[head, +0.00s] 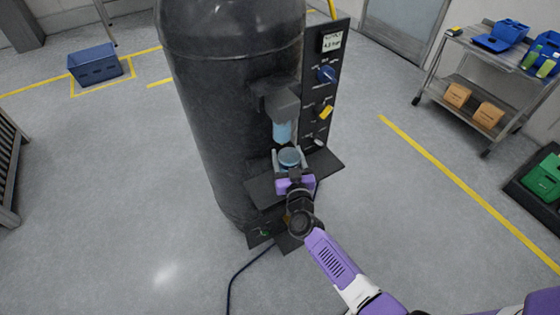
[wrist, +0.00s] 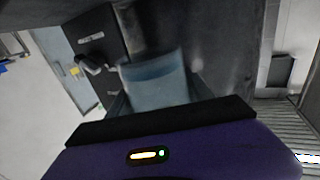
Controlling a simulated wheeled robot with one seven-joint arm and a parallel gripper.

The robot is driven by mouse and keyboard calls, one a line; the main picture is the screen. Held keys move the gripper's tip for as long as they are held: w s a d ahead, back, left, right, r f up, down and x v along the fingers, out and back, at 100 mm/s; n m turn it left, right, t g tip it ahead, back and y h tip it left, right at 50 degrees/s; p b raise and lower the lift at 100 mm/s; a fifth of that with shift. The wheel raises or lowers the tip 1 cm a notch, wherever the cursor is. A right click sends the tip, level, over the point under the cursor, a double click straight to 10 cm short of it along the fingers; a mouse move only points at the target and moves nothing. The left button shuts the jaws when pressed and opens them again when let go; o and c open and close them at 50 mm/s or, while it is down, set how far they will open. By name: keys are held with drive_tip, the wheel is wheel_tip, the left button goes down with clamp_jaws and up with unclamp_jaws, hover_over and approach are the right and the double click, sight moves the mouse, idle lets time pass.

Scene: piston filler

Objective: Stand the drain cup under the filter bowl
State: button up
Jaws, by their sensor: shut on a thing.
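The filter bowl (head: 282,131) is a translucent blue cup shape hanging under a dark grey housing (head: 281,103) on the front of the black tank. The drain cup (head: 289,157) is a small round blue cup. My gripper (head: 289,163) is shut on it, with a finger on each side. In the head view the cup appears just below the bowl and a little to its right, over the dark shelf (head: 262,190). I cannot tell whether its base touches the shelf. In the wrist view the bluish cup (wrist: 155,82) fills the middle, blurred, with its base hidden by my gripper.
A dark control panel (head: 322,90) with a gauge display, a blue knob and a yellow handle stands right of the bowl. A blue crate (head: 95,66) lies on the floor at left. A cart (head: 465,65) stands at right. The floor around is mostly clear.

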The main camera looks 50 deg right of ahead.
drive_tip(key=w+f+b, duration=0.1)
drive_tip(key=f, duration=0.1)
drive_tip(key=w+f+b, duration=0.1)
drive_tip(key=f+b, duration=0.1)
drive_tip(key=w+d+f+b, duration=0.1)
drive_tip(key=w+f+b, duration=0.1)
drive_tip(key=f, duration=0.1)
drive_tip(key=shift+d, duration=0.1)
drive_tip(key=shift+w, duration=0.25)
drive_tip(key=shift+f+b, duration=0.1)
drive_tip(key=shift+b, duration=0.25)
drive_tip(key=o, duration=1.4)
